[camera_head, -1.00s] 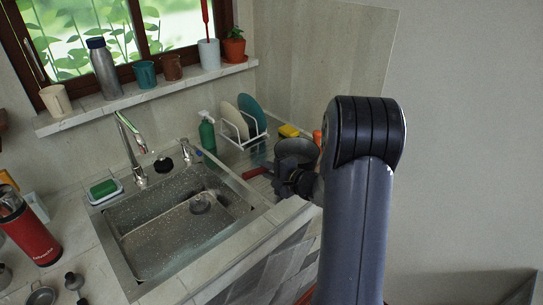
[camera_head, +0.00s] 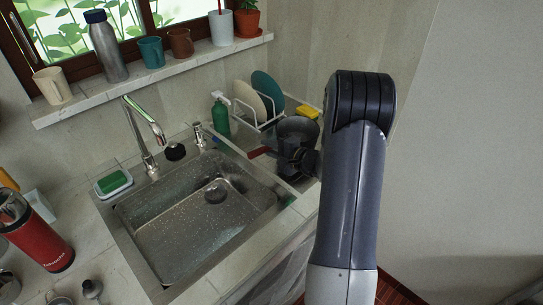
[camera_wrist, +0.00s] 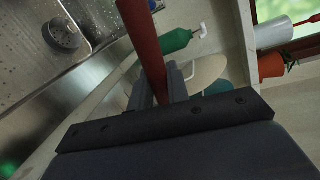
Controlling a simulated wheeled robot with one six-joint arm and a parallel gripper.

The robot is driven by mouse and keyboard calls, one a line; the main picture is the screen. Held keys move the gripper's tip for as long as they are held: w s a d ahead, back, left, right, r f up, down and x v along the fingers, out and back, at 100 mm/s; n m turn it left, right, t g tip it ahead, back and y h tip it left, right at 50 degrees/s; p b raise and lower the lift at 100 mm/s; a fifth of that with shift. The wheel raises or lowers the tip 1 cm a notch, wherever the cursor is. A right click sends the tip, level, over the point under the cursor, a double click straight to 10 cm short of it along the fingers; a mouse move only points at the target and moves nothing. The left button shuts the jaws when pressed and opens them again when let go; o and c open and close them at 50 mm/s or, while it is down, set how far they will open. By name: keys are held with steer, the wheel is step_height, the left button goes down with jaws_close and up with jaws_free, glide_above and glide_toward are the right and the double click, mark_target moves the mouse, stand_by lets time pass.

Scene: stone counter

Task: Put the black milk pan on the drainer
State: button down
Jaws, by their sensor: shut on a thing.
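My gripper (camera_head: 303,162) is dark and partly hidden by my arm in the head view. In the wrist view its fingers (camera_wrist: 163,85) are shut around the red handle. The pan's body is not visible in the wrist view.
A white rack with plates (camera_head: 264,104) stands behind the pan, with a green soap bottle (camera_head: 221,117) to its left and a yellow sponge (camera_head: 307,112) to its right. The sink (camera_head: 200,225) is open at left. A wall closes the right side.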

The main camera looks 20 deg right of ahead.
steer(key=shift+f, duration=1.85)
steer(key=c, duration=1.4)
jaws_free()
steer(key=shift+f, duration=0.15)
steer(key=shift+o, duration=0.2)
steer(key=b+v, duration=0.1)
steer(key=v, duration=1.1)
